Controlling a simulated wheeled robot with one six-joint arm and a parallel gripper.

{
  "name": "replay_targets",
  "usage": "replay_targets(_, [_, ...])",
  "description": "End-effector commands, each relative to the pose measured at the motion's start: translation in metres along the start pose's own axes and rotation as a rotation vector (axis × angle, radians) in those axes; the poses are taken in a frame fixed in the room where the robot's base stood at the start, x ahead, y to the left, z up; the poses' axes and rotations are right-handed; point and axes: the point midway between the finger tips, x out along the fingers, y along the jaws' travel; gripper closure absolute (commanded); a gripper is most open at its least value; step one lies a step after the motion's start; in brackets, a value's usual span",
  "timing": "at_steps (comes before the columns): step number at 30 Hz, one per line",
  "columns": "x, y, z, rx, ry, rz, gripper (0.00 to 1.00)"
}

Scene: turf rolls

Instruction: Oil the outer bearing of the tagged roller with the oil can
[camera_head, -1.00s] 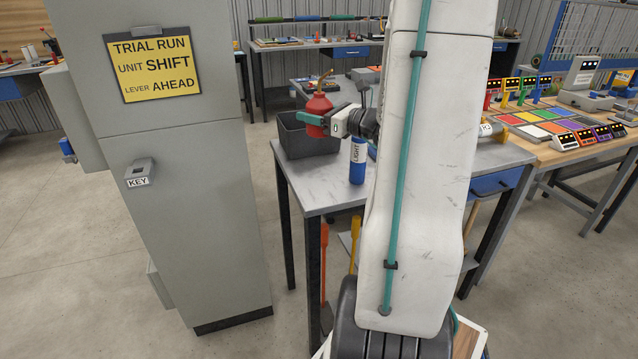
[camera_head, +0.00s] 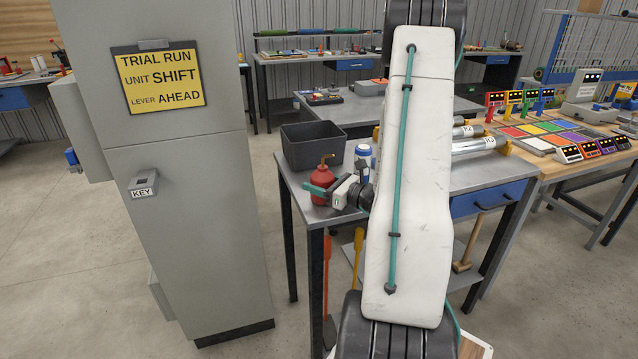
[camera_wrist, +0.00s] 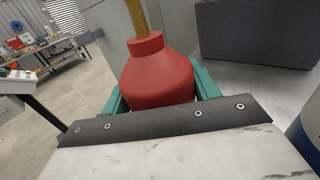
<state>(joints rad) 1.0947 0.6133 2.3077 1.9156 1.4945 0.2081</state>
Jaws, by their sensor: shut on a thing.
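The red oil can (camera_head: 322,172) with a brass spout is upright at the near left corner of the grey table (camera_head: 330,212). My gripper (camera_head: 318,188) is shut on it from the side. In the wrist view the can (camera_wrist: 156,75) sits between the teal fingers. I cannot tell whether the can's base touches the table. Silver rollers (camera_head: 475,145) with end labels lie on the table to the right, partly hidden by my arm.
A dark grey bin (camera_head: 313,150) stands just behind the can. A blue-and-white bottle (camera_head: 363,153) stands to its right, close to my gripper. A tall grey cabinet (camera_head: 180,230) is to the left. A bench with coloured panels (camera_head: 545,135) is at the right.

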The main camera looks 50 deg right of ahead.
Motion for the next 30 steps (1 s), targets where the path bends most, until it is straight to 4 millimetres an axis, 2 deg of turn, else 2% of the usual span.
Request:
replay_targets(11, [0.0, 0.0, -0.004, 0.0, -0.001, 0.0, 0.72])
replay_targets(12, [0.0, 0.0, -0.005, 0.0, 0.0, 0.0, 0.37])
replay_targets(14, [0.0, 0.0, -0.005, 0.0, 0.0, 0.0, 0.21])
replay_targets(15, [0.0, 0.0, -0.005, 0.0, 0.0, 0.0, 0.18])
replay_targets(24, [-0.002, -0.001, -0.004, 0.0, 0.0, -0.001, 0.18])
replay_targets(26, [-0.007, -0.001, -0.004, 0.0, 0.0, -0.003, 0.18])
replay_targets(30, [-0.03, -0.002, -0.004, 0.0, -0.001, -0.006, 0.18])
